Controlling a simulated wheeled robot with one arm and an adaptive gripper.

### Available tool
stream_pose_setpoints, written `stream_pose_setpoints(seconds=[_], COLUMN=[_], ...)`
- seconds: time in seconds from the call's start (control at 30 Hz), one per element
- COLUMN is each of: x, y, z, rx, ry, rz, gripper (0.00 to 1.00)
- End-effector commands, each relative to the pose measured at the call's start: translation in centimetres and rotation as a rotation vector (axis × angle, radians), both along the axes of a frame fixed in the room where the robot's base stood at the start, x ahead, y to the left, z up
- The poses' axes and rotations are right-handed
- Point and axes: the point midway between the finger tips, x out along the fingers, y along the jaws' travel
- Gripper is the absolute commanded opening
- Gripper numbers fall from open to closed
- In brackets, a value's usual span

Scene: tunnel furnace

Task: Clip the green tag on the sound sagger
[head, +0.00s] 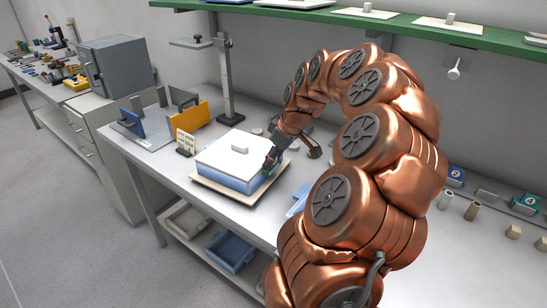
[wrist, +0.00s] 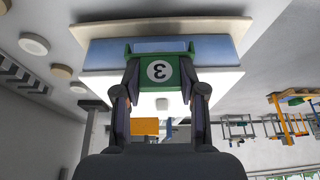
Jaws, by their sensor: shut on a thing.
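The sagger (head: 232,168) is a box with a white lid and blue lower walls, standing on a cream board (head: 222,195) on the bench. It also shows in the wrist view, with its blue wall (wrist: 102,52) behind my fingers. My gripper (head: 271,158) is at its right side. In the wrist view my gripper (wrist: 159,82) is shut on a green tag (wrist: 158,71) marked 3, held by its two sides. The tag overlaps the blue wall's edge; I cannot tell whether it is clipped on. In the head view the tag is mostly hidden.
A small white card (head: 185,144) stands just left of the sagger. Blue and orange plates in a rack (head: 160,122) and a height stand (head: 228,85) are behind. Tags numbered 2 (head: 455,177) and 4 (head: 526,203) stand at the right. A green shelf (head: 420,28) hangs above.

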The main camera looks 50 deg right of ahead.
Motion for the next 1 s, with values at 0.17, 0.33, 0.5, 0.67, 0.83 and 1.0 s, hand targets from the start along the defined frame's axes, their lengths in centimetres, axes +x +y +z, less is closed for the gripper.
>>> stream_pose_setpoints(seconds=[0.17, 0.33, 0.5, 0.67, 0.83, 1.0], x=[0.0, 0.0, 0.0, -0.1, -0.6, -1.8], y=[0.0, 0.0, 0.0, 0.0, -0.3, -0.5], z=[0.0, 0.0, 0.0, 0.2, 1.8, 4.9], rx=[0.0, 0.0, 0.0, 0.0, -0.003, -0.006], ry=[0.0, 0.0, 0.001, 0.0, -0.004, -0.005], rz=[0.0, 0.0, 0.0, 0.0, -0.002, -0.003], gripper=[0.54, 0.7, 0.7, 0.7, 0.7, 0.7])
